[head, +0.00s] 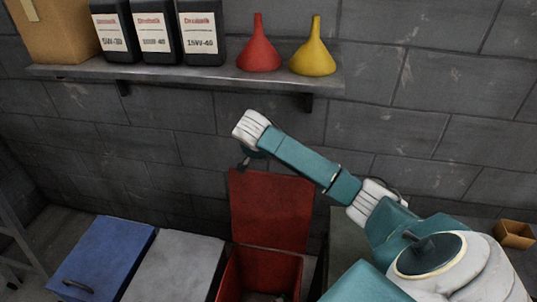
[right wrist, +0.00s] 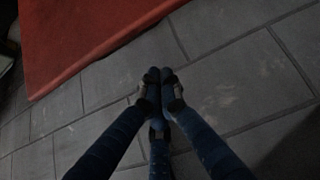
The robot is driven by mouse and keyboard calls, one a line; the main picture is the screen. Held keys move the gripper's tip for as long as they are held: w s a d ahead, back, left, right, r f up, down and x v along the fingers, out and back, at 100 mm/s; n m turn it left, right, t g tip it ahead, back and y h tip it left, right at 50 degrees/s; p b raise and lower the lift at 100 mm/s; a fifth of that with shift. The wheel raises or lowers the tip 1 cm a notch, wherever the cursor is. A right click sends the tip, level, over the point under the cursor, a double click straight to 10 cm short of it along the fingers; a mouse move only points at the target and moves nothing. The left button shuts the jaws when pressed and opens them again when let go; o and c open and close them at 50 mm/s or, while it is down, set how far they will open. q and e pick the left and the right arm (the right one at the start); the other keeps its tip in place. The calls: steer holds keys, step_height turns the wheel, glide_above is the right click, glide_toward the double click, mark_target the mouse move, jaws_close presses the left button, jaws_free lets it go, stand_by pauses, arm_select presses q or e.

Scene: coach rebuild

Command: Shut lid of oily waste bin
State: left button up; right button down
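The red bin (head: 258,268) stands on the floor at the bottom middle of the head view. Its red lid (head: 270,210) is open and stands up at the back, near the wall. My right arm reaches in from the right, above the lid. My right gripper (head: 245,160) is small and partly hidden at the lid's top left corner. In the right wrist view its fingertips (right wrist: 159,80) are together with nothing between them, and the red lid (right wrist: 85,35) shows at the upper left, apart from them. My left gripper is not in view.
A blue-lidded bin (head: 105,255) and a grey-lidded bin (head: 175,265) stand left of the red bin. A wall shelf (head: 190,76) above holds black oil jugs (head: 155,32), a red funnel (head: 259,50), a yellow funnel (head: 313,52) and a cardboard box (head: 55,30).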

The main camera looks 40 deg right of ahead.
step_height(320, 180, down, 6)
steer(key=p, duration=0.3)
steer(key=shift+d+r, duration=0.1)
steer(key=shift+r, duration=0.05)
stand_by(0.4)
